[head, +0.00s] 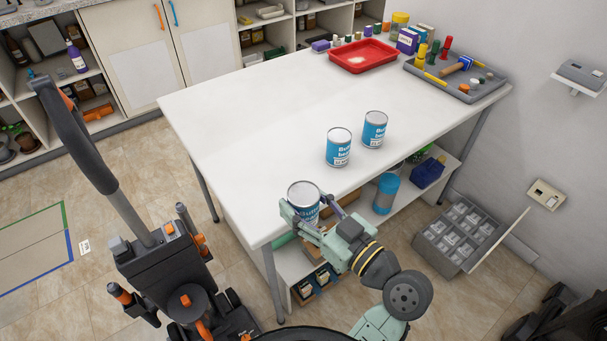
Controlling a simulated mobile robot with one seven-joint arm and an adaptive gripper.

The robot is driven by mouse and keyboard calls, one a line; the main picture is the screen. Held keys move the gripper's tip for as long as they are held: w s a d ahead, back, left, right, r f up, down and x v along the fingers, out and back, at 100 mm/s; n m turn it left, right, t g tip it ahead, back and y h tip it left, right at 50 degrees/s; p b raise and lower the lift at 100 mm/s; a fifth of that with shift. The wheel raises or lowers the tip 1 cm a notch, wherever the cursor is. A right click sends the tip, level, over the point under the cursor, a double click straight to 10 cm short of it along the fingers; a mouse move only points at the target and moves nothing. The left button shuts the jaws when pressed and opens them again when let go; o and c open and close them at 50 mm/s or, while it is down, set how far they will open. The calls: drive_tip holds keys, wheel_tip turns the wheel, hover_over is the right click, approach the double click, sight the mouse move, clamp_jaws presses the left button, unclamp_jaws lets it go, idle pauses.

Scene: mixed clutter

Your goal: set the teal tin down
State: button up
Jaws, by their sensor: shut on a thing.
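My gripper (300,216) is shut on a teal tin (303,192) with a grey lid and white lettering. The tin is upright at the table's (240,130) near edge, close to the front corner. My gripper's jaws hide its lower part, so I cannot tell whether its base touches the table top. Two similar teal tins stand upright on the table to the right and farther back: one tin (338,148) and another tin (374,130). They are apart from the held tin.
A red tray (363,56) and a grey tray (484,87) with small items sit at the table's far end, beside several small containers. The left and middle of the table top are clear. A shelf (375,213) below holds a blue canister (385,193).

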drive_tip(key=w+b, duration=0.1)
drive_tip(key=w+f+b, duration=0.1)
drive_tip(key=shift+w+d+f, duration=0.1)
drive_tip(key=shift+w+f, duration=0.05)
drive_tip(key=shift+w, duration=0.2)
drive_tip(key=w+b, duration=0.1)
drive_tip(key=b, duration=0.4)
drive_tip(key=shift+w+d+f, duration=0.1)
drive_tip(key=shift+w+d, duration=0.05)
drive_tip(key=shift+w, duration=0.05)
drive_tip(key=b, duration=0.4)
drive_tip(key=shift+w+a+b, duration=0.25)
drive_tip(key=shift+w+b, duration=0.1)
drive_tip(key=shift+b, duration=0.05)
drive_tip(key=w+p, duration=0.3)
drive_tip(key=w, duration=0.6)
drive_tip(key=shift+w, duration=0.25)
drive_tip(key=f, duration=0.1)
drive_tip(key=w+f+b, duration=0.1)
drive_tip(key=f, duration=0.1)
drive_tip(key=shift+w, duration=0.1)
